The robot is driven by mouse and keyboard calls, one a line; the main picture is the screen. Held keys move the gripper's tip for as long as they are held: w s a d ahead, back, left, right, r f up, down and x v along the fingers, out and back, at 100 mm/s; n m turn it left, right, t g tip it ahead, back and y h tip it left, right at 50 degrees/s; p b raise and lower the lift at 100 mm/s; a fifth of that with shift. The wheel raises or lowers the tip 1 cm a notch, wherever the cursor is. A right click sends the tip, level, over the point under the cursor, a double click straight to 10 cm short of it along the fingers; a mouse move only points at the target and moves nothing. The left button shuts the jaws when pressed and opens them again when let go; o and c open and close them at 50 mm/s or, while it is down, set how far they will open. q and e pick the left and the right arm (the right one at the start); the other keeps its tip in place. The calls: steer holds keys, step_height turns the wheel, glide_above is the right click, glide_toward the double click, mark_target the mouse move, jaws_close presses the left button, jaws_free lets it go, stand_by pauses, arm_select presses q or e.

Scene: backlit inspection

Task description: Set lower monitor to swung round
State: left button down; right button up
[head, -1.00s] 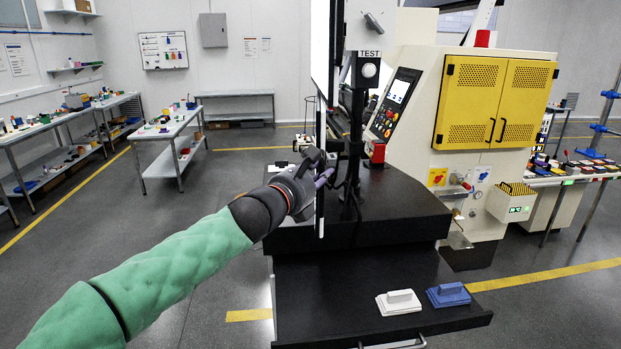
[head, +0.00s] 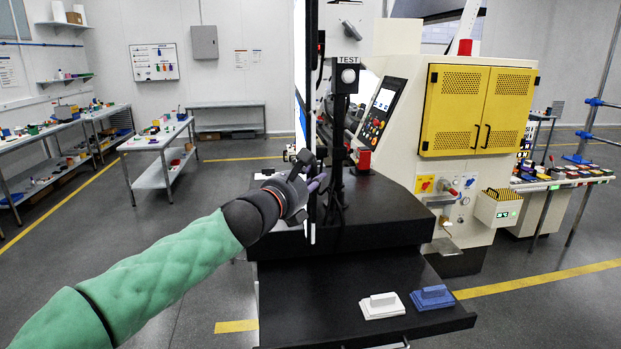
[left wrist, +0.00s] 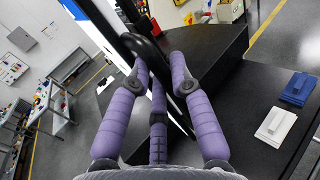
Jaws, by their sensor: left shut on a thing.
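The lower monitor (head: 311,215) is seen almost edge-on in the head view, as a thin upright dark panel on the stand. My left gripper (head: 316,186) comes in from the left and is shut on this monitor's near edge. In the left wrist view the purple fingers (left wrist: 160,68) close around the monitor's dark rim (left wrist: 148,50). The upper monitor (head: 312,60) is also nearly edge-on, above the lower one. The screen faces are mostly hidden in the head view. My right gripper is in neither current view.
A dark stand post (head: 341,130) with a TEST label is just right of the monitors. A white block (head: 382,309) and a blue block (head: 433,300) lie on the black lower shelf (head: 300,315). A cream machine (head: 400,70) stands behind right. Floor at left is open.

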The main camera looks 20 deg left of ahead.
arm_select(q)
steer(key=c, duration=1.1)
jaws_free()
steer(key=shift+r, duration=0.15)
steer(key=shift+s, duration=0.1)
steer(key=v, duration=1.1)
steer(key=shift+s, duration=0.35)
